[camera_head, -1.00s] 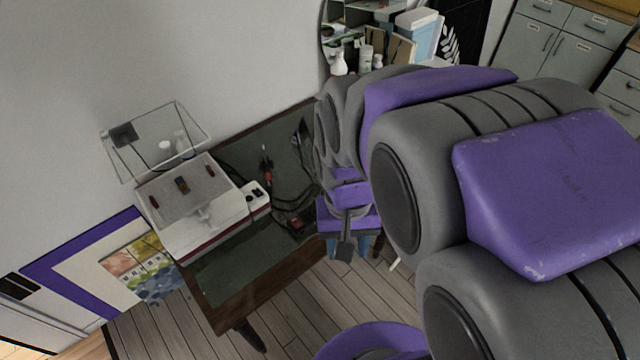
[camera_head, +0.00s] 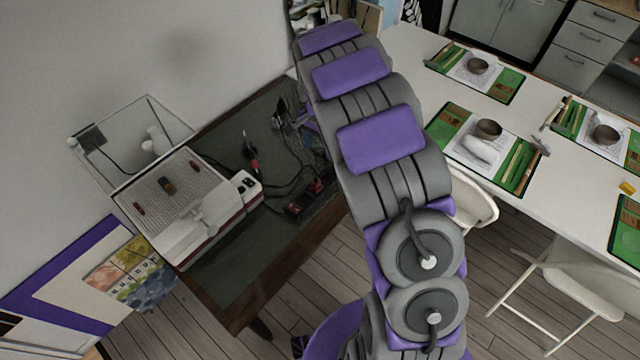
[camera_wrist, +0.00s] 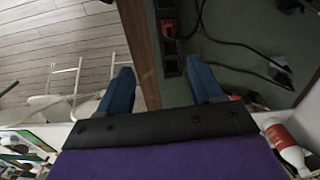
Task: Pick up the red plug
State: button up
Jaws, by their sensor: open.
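The red plug (camera_wrist: 168,29) sits at a dark power strip (camera_wrist: 172,66) near the edge of the dark green-topped table. In the head view a small red spot, apparently the plug (camera_head: 317,186), shows at the end of the strip (camera_head: 298,207). My gripper (camera_wrist: 160,68) is open, with its two blue fingers apart and nothing between them. In the wrist view it is above the table edge, and the plug appears beyond the fingertips, slightly right of the middle of the gap. My arm hides the gripper in the head view.
Black cables (camera_wrist: 238,45) lie beside the strip. A red-handled item (camera_head: 251,158) lies farther back on the table. A white and red machine (camera_head: 195,210) stands on the left. A white table (camera_head: 520,190) and folding chairs (camera_head: 575,275) are on the right.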

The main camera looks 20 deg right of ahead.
jog(key=w+f, duration=0.1)
jog(key=b, duration=0.3)
send_over(316, 181)
jog(key=shift+m, duration=0.3)
jog(key=f, duration=1.2)
jog(key=shift+d+f, duration=0.15)
jog(key=shift+d, duration=0.15)
jog(key=shift+d+f, duration=0.2)
jog(key=shift+f, duration=0.55)
jog(key=f+b, duration=0.1)
jog(key=f, duration=0.1)
jog(key=a+f, duration=0.1)
jog(key=f, duration=0.1)
jog(key=shift+f+b, duration=0.3)
jog(key=shift+b, duration=0.05)
jog(key=shift+a, duration=0.1)
jog(key=shift+r, duration=0.1)
grip_shut()
